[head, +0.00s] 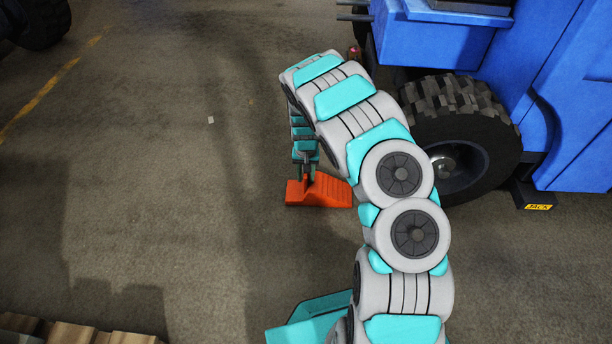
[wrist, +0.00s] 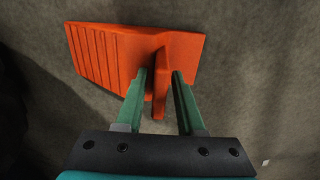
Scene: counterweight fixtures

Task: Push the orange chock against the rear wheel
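The orange chock (head: 328,191) lies flat on the floor to the left of the blue vehicle's wheel (head: 462,140). Its ribbed, sloping end points right, toward the wheel, and a stretch of floor, partly covered by my arm, lies between them. In the wrist view the chock (wrist: 107,58) fills the upper middle, ribs to the left, with an upright orange fin. My gripper (wrist: 162,78) is lowered over the chock, its two green fingers on either side of the fin, with slim gaps showing. In the head view my gripper (head: 309,170) is small and partly hidden.
The blue vehicle (head: 435,40) stands at the upper right, with a low black step marked JACK (head: 537,206) beside the wheel. Wooden boards (head: 75,333) lie at the lower left. Another dark tyre (head: 42,20) is at the upper left. The floor left of the chock is clear.

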